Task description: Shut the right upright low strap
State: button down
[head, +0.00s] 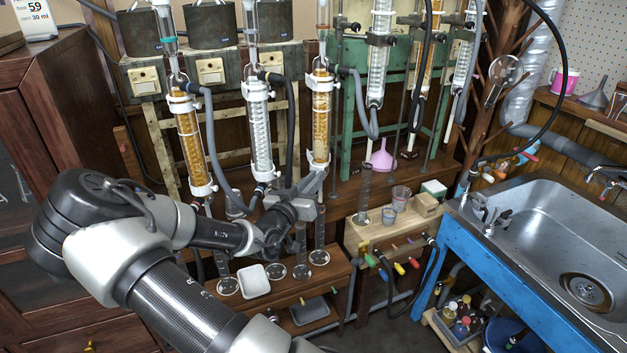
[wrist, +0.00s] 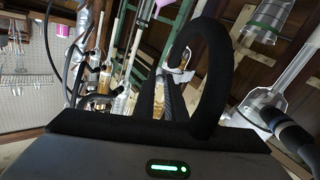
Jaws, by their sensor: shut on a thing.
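The right upright glass column (head: 322,112), filled with amber packing, hangs in the row of three at the left. Its low strap (head: 319,163) is a white band near the column's foot. My gripper (head: 314,182) reaches it from below and left, its jaws shut at the strap. The jaws hide part of the band, so I cannot tell whether it is fully closed. In the wrist view, a white band (wrist: 180,73) shows beyond my narrow dark fingers (wrist: 162,98), partly behind a black hose loop.
A middle clear column (head: 259,125) and a left amber column (head: 190,145) stand close by, with hoses between. Small glass cylinders and a white dish (head: 254,281) stand on the shelf below. A wooden block bench (head: 375,235) is to the right, then a sink (head: 550,240).

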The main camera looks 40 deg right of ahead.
jog(key=d+n+t+y+b, duration=0.2)
jog(key=d+n+t+y, duration=0.1)
jog(key=n+y, duration=0.2)
jog(key=d+n+t+y+b, duration=0.2)
jog(key=d+n+t+y, duration=0.1)
jog(key=y, duration=0.5)
jog(key=d+n+t+y+b, duration=0.3)
jog(key=d+n+y, duration=0.2)
jog(key=n+y, duration=0.1)
jog(key=shift+w+n+y, duration=0.1)
jog(key=shift+n+y, duration=0.3)
jog(key=shift+n, duration=0.1)
jog(key=shift+w+d+r+n+y, duration=0.1)
jog(key=shift+w+n+y, duration=0.2)
jog(key=shift+y, duration=0.25)
jog(key=shift+w+d+n+y, duration=0.1)
jog(key=shift+w+n+y, duration=0.05)
jog(key=shift+n+y, duration=0.35)
jog(key=c, duration=1.8)
grip_release()
jog(key=shift+w, duration=0.1)
